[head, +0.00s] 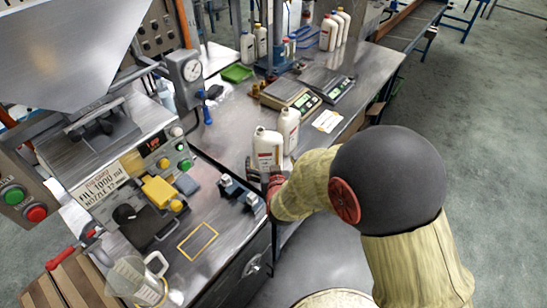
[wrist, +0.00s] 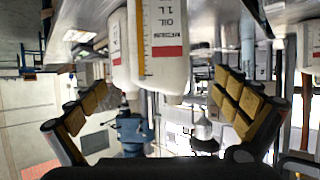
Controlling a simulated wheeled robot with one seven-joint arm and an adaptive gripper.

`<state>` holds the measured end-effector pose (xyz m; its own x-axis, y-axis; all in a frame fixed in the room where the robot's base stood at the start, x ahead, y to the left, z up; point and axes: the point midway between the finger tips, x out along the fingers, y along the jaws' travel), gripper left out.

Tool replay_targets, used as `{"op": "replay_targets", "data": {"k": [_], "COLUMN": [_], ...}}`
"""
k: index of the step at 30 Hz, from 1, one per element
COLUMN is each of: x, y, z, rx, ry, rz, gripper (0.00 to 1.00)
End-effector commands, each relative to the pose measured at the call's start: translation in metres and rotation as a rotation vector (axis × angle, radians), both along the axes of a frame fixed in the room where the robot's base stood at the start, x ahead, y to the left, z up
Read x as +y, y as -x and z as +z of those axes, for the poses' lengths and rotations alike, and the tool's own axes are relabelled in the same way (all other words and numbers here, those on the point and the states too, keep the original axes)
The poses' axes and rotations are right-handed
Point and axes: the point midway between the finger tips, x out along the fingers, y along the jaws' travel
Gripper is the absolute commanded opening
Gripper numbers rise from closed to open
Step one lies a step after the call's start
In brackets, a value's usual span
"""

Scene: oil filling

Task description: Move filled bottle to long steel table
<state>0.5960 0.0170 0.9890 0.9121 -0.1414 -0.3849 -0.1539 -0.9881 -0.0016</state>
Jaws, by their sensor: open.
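A white oil bottle (head: 267,148) with a red-marked label stands upright on the long steel table (head: 228,128). A second white bottle (head: 289,124) stands close behind it to the right. My gripper (head: 266,177) is low, just in front of the nearer bottle, and partly hidden by my arm. In the wrist view, which is upside down, my gripper (wrist: 162,108) is open and empty, its padded fingers spread wide. The nearer bottle (wrist: 160,45) shows ahead between them, apart from both pads, with the other bottle (wrist: 119,50) partly behind it.
The filling machine's panel (head: 150,165) and its steel bench (head: 200,235) lie on the left. Two scales (head: 290,96) (head: 327,86), a green tray (head: 237,73) and more white bottles (head: 335,29) are farther back on the table. A measuring jug (head: 140,280) stands at the front left.

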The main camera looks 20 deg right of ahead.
Motion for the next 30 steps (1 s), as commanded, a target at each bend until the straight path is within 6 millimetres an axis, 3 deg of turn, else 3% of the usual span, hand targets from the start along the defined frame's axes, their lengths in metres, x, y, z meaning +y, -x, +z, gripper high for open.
{"op": "replay_targets", "data": {"k": [4, 7, 11, 17, 21, 27, 30], "x": [0.006, 0.014, 0.024, 0.022, 0.009, -0.01, -0.016], "y": [0.002, 0.008, 0.036, 0.117, 0.19, 0.272, 0.293], "z": [0.022, 0.052, 0.099, 0.157, 0.183, 0.198, 0.2], "rx": [0.025, 0.08, 0.186, 0.367, 0.496, 0.632, 0.667], "ry": [-0.029, -0.069, -0.111, -0.116, -0.094, -0.061, -0.054], "rz": [0.023, 0.062, 0.127, 0.193, 0.198, 0.166, 0.153], "gripper": [1.0, 1.0, 1.0, 1.0, 1.0, 1.0, 1.0]}}
